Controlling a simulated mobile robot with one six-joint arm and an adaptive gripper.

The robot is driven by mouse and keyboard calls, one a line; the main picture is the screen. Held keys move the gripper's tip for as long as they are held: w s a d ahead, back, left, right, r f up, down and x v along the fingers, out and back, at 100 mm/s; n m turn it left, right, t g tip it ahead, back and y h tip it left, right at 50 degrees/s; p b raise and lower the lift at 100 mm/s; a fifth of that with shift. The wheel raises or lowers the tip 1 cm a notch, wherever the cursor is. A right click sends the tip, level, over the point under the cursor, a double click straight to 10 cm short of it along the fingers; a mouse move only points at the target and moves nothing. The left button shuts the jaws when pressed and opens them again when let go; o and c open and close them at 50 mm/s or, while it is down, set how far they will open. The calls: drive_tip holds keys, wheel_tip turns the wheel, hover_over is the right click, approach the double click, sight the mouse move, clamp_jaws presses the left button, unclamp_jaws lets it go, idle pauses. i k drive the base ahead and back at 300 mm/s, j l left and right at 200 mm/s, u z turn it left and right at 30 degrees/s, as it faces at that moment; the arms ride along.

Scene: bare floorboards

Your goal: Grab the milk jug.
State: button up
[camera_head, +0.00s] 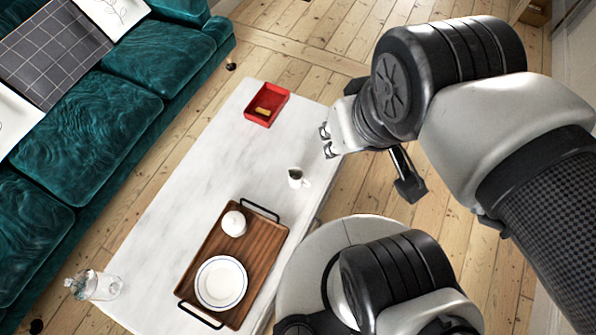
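The milk jug (296,178) is a small white pitcher with a dark opening and a handle on its right side. It stands upright on the white marble table near the right edge. My gripper (327,141) is above and to the right of the jug in the picture, apart from it. Its two small fingertips point left with a gap between them, and nothing shows between them.
A wooden tray (262,247) with black handles holds a white plate (221,283) and a round white pot (233,223). A red tray (278,93) lies at the table's far end. A glass bottle (103,286) stands lower left. A teal sofa (95,125) is left.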

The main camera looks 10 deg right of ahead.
sight(296, 180)
drive_tip(key=i+l, duration=0.2)
drive_tip(key=l, duration=0.15)
drive_tip(key=i+l, duration=0.25)
drive_tip(key=l, duration=0.15)
drive_tip(key=i+l+u, duration=0.15)
drive_tip(key=l+u, duration=0.25)
drive_tip(key=i+l+u, duration=0.15)
drive_tip(key=l+u, duration=0.5)
drive_tip(key=u, duration=0.65)
drive_tip(key=i+l, duration=0.05)
